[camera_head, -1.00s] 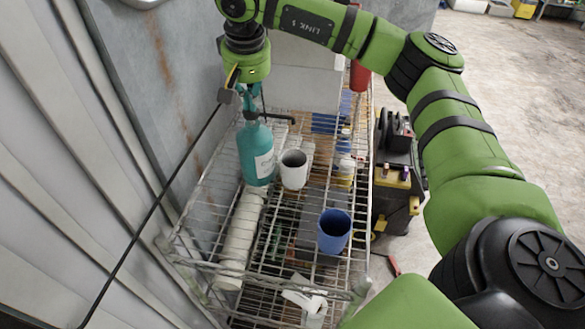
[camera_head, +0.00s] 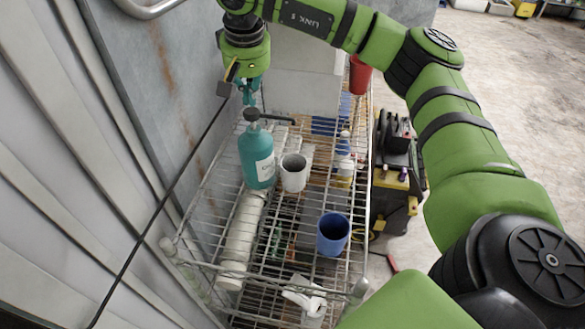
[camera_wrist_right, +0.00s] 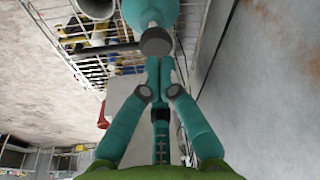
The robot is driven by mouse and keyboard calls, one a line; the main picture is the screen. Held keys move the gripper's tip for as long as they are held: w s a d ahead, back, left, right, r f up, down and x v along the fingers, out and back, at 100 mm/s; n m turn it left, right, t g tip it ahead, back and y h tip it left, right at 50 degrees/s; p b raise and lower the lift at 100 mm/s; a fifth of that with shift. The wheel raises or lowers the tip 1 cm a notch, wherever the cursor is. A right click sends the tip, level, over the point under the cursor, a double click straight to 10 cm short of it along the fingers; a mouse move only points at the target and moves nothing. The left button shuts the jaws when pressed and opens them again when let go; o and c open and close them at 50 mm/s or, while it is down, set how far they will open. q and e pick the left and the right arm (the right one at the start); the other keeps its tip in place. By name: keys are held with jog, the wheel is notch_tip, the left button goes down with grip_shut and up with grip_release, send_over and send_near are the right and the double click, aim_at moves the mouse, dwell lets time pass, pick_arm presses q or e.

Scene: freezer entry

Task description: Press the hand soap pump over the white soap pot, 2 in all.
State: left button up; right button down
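The teal hand soap bottle (camera_head: 257,158) stands upright on the wire rack, with a dark pump head (camera_head: 252,114) whose spout points right. The white soap pot (camera_head: 293,172) stands right beside the bottle, below the spout's end. My right gripper (camera_head: 250,98) points down just above the pump head, with a small gap seeming to show. In the right wrist view the teal fingers (camera_wrist_right: 159,66) are together with nothing between them, close to the round grey pump top (camera_wrist_right: 155,41). The pot shows partly at that view's top edge (camera_wrist_right: 96,9). My left gripper is not in view.
A blue cup (camera_head: 333,234) stands on the rack nearer the front. White cylindrical items (camera_head: 243,235) lie in a row at left. A grey metal wall (camera_head: 165,95) runs close along the left. A red object (camera_head: 360,75) stands at the back.

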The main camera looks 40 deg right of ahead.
notch_tip(320, 180, up, 6)
jog(key=p, duration=0.5)
dwell(0.5)
